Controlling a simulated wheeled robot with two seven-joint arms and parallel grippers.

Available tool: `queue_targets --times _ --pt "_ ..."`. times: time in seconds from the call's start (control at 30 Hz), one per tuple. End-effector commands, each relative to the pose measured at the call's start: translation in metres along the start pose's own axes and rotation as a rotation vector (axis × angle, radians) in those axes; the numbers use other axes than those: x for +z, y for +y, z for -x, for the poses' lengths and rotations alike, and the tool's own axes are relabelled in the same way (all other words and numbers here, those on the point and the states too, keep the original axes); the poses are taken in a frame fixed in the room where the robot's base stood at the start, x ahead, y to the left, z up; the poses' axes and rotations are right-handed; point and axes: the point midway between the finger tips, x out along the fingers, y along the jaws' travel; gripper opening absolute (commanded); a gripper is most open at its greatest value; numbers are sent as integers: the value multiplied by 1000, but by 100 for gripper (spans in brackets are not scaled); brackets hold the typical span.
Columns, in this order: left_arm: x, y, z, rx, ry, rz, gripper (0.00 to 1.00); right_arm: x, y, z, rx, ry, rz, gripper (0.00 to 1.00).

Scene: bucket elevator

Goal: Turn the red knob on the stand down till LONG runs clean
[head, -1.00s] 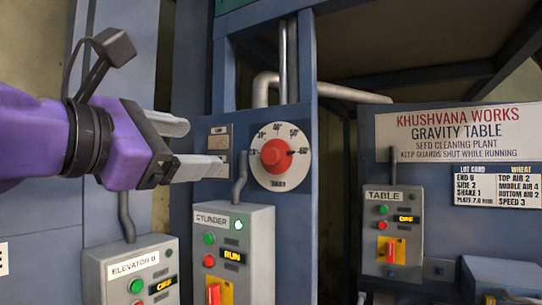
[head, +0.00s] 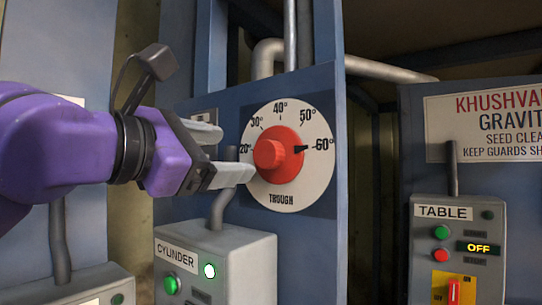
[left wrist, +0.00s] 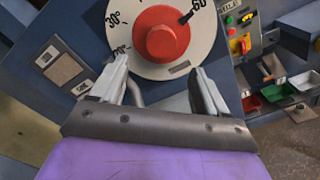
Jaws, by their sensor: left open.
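The red knob (head: 277,154) sits on a round white dial labelled TROUGH (head: 286,197), on the blue-grey stand. Its black pointer is at the 60° mark. My left gripper (head: 236,155) is open at the left edge of the dial in the head view, its fingers pointing toward the knob. In the left wrist view the red knob (left wrist: 162,42) lies ahead of and between the two open fingers (left wrist: 166,85), not gripped. Nothing marked LONG is visible. My right gripper is not in view.
The CYLINDER box (head: 215,262) with a lit green lamp stands just below the gripper. The TABLE box (head: 457,250), showing OFF, is at the right. Pipes (head: 340,60) run behind the stand. In the left wrist view, red and green bins (left wrist: 278,92) lie at the right.

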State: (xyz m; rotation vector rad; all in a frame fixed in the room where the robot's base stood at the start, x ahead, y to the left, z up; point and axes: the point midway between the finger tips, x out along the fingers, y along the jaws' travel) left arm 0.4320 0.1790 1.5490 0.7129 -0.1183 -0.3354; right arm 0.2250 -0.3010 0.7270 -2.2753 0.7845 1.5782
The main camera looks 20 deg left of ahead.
Motion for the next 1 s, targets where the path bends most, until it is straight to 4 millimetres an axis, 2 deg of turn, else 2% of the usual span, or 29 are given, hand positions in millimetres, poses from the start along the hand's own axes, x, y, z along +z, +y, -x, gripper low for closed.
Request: queue_targets --times 0.2,0.4,0.57,0.8,0.97,1.0 --pt "3 2 -49 -7 4 0 75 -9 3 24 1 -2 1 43" --pt "2 2 -86 -4 2 -1 75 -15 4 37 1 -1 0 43" --pt "0 1 -98 -1 1 1 75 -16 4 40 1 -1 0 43" --pt "-1 0 -99 0 1 0 75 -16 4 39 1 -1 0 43" --pt "-1 0 -99 0 1 0 23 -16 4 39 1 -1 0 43" --pt "-1 0 -99 0 1 0 19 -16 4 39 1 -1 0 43"
